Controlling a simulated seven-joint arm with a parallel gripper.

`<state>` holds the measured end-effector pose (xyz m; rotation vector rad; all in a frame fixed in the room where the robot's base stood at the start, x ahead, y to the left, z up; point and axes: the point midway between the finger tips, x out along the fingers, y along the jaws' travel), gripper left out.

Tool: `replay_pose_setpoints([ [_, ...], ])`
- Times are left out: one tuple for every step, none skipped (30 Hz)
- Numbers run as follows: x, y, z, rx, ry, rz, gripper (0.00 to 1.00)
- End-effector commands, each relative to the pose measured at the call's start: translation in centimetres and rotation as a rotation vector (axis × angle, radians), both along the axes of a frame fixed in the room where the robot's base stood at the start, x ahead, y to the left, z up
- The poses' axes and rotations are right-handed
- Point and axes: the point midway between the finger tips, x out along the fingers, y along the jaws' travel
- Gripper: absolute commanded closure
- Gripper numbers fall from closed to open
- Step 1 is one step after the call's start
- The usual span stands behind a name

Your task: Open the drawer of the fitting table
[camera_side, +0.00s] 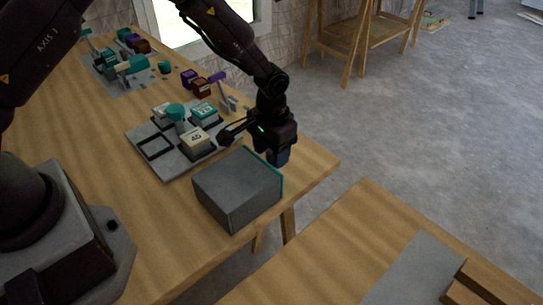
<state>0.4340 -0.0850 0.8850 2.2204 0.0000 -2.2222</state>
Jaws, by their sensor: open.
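The fitting table (130,210) is a wooden table running from the upper left to the lower middle. A grey box-shaped drawer unit (232,187) sits near its right edge, with a teal edge along its far right side. The front with that teal edge faces away from the camera, so the drawer and any handle are hidden. My gripper (279,158) is open and points down, just behind the teal edge in the picture. Its fingers are dark and small, and I cannot tell whether they touch the unit.
A grey panel (160,172) with teal and cream labelled blocks lies left of the unit. More coloured blocks and a second panel stand farther back. A second wooden table (335,235) is at lower right, across a gap. A wooden trestle (345,45) stands on the floor behind.

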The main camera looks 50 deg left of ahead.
Motion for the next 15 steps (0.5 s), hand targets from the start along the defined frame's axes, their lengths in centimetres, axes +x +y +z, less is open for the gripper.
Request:
replay_pose_setpoints([
  [0.0, 0.0, -0.7, 0.001, 0.003, 0.000, 0.49],
  [0.0, 0.0, -1.0, 0.001, 0.001, 0.000, 0.49],
  [0.0, 0.0, -1.4, 0.001, 0.000, 0.000, 0.49],
  [0.0, 0.0, -1.6, 0.000, 0.000, 0.000, 0.49],
  [0.0, 0.0, -1.8, 0.001, 0.000, 0.000, 0.49],
  [0.0, 0.0, -1.9, 0.000, 0.000, 0.000, 0.49],
  [0.0, 0.0, -2.0, 0.000, -0.001, 0.000, 0.49],
  [0.0, 0.0, -2.1, 0.000, -0.001, 0.000, 0.49],
  [0.0, 0.0, -2.1, 0.000, -0.001, 0.000, 0.49],
  [0.1, 0.0, -2.1, 0.000, -0.002, 0.000, 0.49],
  [0.1, 0.0, -2.1, 0.000, -0.002, 0.000, 0.49],
  [0.1, 0.0, -2.1, 0.000, -0.002, 0.000, 0.49],
  [0.1, 0.0, -2.1, 0.000, -0.002, 0.000, 0.49],
  [0.0, 0.0, -2.1, 0.000, -0.002, 0.000, 0.49],
  [0.0, 0.0, -2.1, 0.000, -0.001, 0.000, 0.49],
])
